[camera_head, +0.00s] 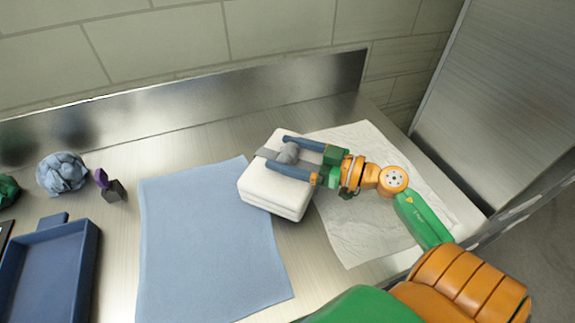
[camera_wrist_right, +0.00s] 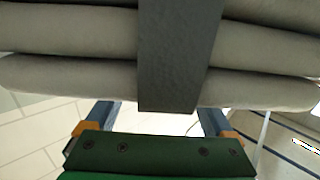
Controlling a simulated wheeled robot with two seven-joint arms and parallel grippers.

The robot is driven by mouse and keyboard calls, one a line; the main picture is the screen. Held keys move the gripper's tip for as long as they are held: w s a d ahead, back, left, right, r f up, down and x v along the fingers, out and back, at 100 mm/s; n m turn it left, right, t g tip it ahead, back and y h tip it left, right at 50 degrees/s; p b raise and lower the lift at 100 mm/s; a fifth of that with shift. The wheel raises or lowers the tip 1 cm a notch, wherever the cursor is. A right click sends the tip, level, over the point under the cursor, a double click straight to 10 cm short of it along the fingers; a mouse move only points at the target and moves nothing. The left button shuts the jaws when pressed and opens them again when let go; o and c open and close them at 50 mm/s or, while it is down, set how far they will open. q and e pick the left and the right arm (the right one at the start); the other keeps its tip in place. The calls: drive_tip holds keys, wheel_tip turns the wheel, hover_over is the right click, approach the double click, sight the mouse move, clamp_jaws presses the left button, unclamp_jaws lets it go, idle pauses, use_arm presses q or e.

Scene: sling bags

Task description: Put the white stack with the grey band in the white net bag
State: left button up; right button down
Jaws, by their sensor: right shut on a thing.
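The white stack (camera_head: 273,193) with the grey band (camera_head: 267,153) is a thick folded block at the middle of the head view. Its layers and the dark band (camera_wrist_right: 178,55) fill the top of the right wrist view. My right gripper (camera_head: 282,154) is shut on the white stack by the grey lump on its band, with a finger on either side. A thin crumpled white sheet (camera_head: 375,200), likely the white net bag spread flat, lies to the right, partly under my right arm. I cannot tell whether the stack touches the surface below. My left gripper is not in view.
A flat light blue sheet (camera_head: 205,245) lies left of the stack. Farther left are a blue tray (camera_head: 95,255), a dark block (camera_head: 116,191) with a purple item (camera_head: 101,178), and a crumpled blue-grey bundle (camera_head: 62,173). A metal backsplash (camera_head: 200,107) runs behind.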

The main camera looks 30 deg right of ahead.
wheel_tip(320, 180, down, 3)
drive_tip(key=shift+s+r+b, duration=0.1)
drive_tip(key=shift+b, duration=0.3)
